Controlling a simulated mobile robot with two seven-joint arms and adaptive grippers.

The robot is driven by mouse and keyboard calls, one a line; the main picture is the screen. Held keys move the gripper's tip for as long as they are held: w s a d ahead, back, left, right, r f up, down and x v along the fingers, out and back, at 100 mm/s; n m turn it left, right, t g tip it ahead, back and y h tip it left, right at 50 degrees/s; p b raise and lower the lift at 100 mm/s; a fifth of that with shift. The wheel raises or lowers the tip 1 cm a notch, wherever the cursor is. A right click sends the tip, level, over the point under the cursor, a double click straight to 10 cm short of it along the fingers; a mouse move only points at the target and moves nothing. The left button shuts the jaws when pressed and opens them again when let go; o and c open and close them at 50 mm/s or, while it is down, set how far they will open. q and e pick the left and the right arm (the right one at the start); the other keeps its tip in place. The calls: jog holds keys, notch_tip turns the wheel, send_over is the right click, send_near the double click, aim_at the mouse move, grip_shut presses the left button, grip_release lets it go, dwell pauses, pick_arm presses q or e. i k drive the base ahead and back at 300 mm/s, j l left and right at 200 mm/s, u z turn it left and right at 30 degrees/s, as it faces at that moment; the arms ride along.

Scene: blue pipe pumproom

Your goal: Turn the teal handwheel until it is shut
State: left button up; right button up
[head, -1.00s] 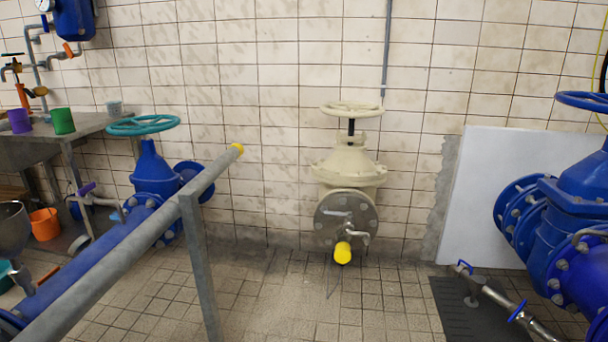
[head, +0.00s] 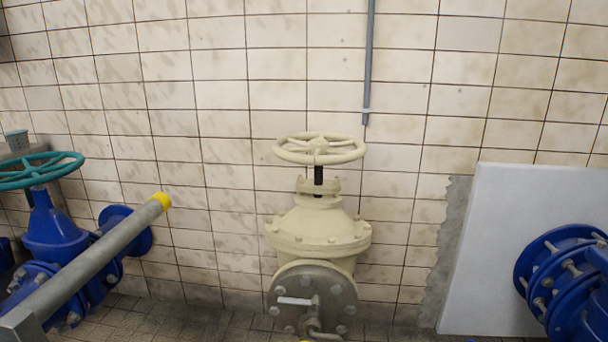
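The teal handwheel (head: 42,170) sits flat on top of a blue valve (head: 56,235) at the left of the head view. Its left edge is cut off by the picture's edge. A short blue neck joins the wheel to the valve body. Neither of my grippers shows in the head view, so nothing of mine is seen touching the wheel.
A grey rail (head: 90,262) with a yellow end cap (head: 161,200) runs in front of the blue valve. A cream valve (head: 318,228) with a cream handwheel (head: 320,148) stands in the middle. A white panel (head: 512,240) and blue flanged pipe (head: 565,280) are at right.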

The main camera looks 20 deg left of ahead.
aim_at(32, 171)
jog(key=i+l+u, duration=0.1)
jog(key=u, duration=0.3)
jog(key=i+l+u, duration=0.1)
jog(key=u, duration=0.25)
jog(key=i+l+u, duration=0.15)
jog(key=u, duration=0.25)
jog(key=i+l+u, duration=0.1)
jog(key=u, duration=0.25)
jog(key=l, duration=0.1)
